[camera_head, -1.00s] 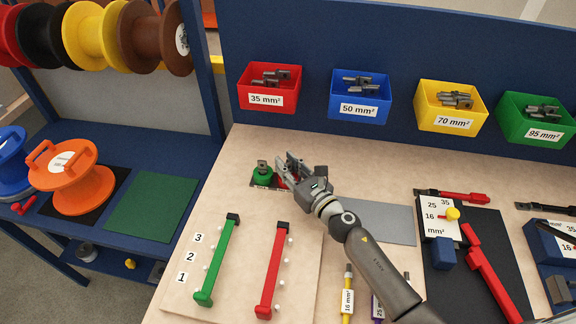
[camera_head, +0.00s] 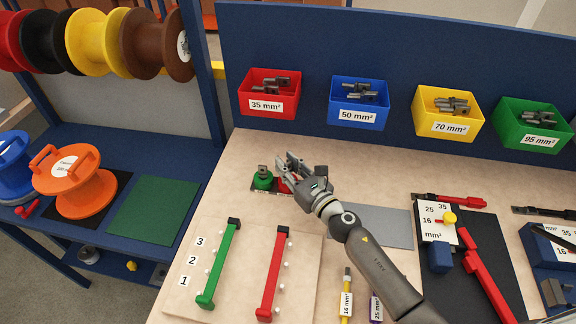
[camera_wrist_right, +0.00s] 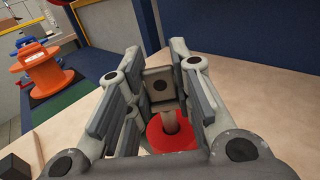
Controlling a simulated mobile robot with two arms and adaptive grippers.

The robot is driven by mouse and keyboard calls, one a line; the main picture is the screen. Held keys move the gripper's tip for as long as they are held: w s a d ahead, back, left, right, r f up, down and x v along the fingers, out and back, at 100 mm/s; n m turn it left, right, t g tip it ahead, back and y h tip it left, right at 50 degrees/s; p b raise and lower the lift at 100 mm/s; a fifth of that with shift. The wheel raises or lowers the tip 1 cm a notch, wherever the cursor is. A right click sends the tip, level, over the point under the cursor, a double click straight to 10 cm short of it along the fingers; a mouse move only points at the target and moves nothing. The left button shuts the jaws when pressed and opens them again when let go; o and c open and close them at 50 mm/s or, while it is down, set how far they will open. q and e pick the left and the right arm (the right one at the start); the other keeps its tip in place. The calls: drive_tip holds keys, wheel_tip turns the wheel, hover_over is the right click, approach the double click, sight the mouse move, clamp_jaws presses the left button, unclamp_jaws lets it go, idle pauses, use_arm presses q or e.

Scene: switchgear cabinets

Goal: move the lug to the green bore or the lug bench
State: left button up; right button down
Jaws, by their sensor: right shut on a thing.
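My right gripper (camera_head: 287,163) is shut on a grey lug, over the red bore (camera_head: 286,187) on the bench. In the right wrist view the lug's flat palm with a round hole (camera_wrist_right: 160,84) is between the fingers. Its barrel points down at the red bore (camera_wrist_right: 158,136); I cannot tell whether its lower end is inside. The green bore (camera_head: 263,181) is just left of the gripper, with a dark lug (camera_head: 262,169) standing upright at it. My left gripper is not in view.
Bins of lugs in red (camera_head: 270,104), blue (camera_head: 358,114), yellow (camera_head: 448,127) and green (camera_head: 533,140) line the back panel. A green strip (camera_head: 218,265) and a red strip (camera_head: 272,275) lie in front. Crimping tools (camera_head: 470,255) are at right.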

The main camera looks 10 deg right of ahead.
drive_tip(key=shift+r+p, duration=1.05)
drive_tip(key=shift+r, duration=0.25)
